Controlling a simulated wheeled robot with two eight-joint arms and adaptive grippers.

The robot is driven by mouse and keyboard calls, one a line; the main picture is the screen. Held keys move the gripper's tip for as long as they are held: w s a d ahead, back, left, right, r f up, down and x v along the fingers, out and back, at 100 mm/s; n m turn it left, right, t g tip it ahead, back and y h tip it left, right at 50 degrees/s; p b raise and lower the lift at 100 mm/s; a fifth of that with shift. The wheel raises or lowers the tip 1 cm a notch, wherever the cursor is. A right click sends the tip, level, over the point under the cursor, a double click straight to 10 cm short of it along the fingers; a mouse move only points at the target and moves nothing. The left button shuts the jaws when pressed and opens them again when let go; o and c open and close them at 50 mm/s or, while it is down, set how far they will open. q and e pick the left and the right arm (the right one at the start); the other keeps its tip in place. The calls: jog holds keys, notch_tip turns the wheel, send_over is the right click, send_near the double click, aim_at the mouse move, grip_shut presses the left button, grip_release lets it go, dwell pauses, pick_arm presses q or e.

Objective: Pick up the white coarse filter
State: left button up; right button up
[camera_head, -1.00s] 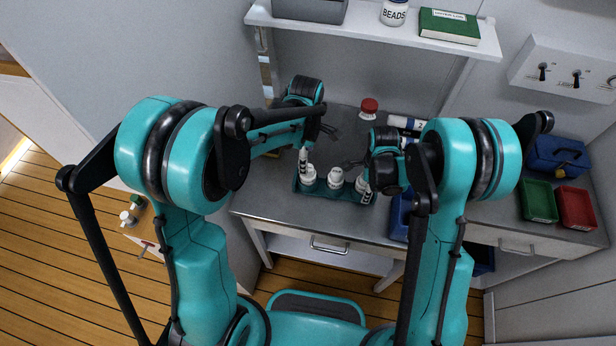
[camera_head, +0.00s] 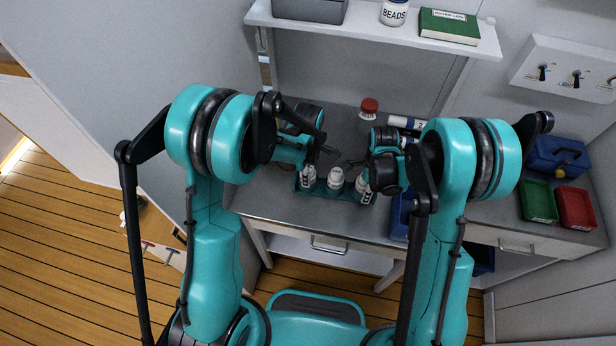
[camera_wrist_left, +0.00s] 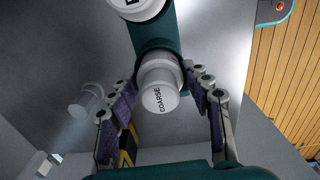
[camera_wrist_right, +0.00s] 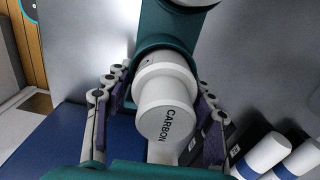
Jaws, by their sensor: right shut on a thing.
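The white coarse filter (camera_wrist_left: 159,98), a short cylinder marked COARSE on its end, stands in the left place of the teal rack (camera_head: 349,197). My left gripper (camera_wrist_left: 160,80) is open, with a purple-padded finger on each side of it. A small gap shows on the left side. From the head, that filter (camera_head: 308,183) is partly covered by my left gripper (camera_head: 309,170). My right gripper (camera_wrist_right: 163,85) is shut on the carbon filter (camera_wrist_right: 167,120), which is still at the rack's right end. A third white filter (camera_head: 336,179) stands between them.
A red-capped jar (camera_head: 369,108) and a white cylinder (camera_head: 406,122) are at the back of the metal counter (camera_head: 280,219). A blue bin (camera_head: 401,216) stands right of the rack. Green (camera_head: 538,201) and red (camera_head: 576,207) trays lie far right.

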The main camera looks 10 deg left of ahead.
pick_arm(q)
jog(key=c, duration=0.6)
jog(key=shift+o, duration=0.2)
notch_tip(320, 180, up, 10)
pick_arm(e)
jog(key=o, duration=1.4)
jog(key=shift+c, duration=0.2)
jog(key=shift+r, duration=0.1)
notch_tip(320, 180, up, 12)
jog(key=shift+f, duration=0.1)
pick_arm(q)
jog(key=shift+s+f, duration=0.1)
pick_arm(e)
jog(key=shift+s+f, duration=0.1)
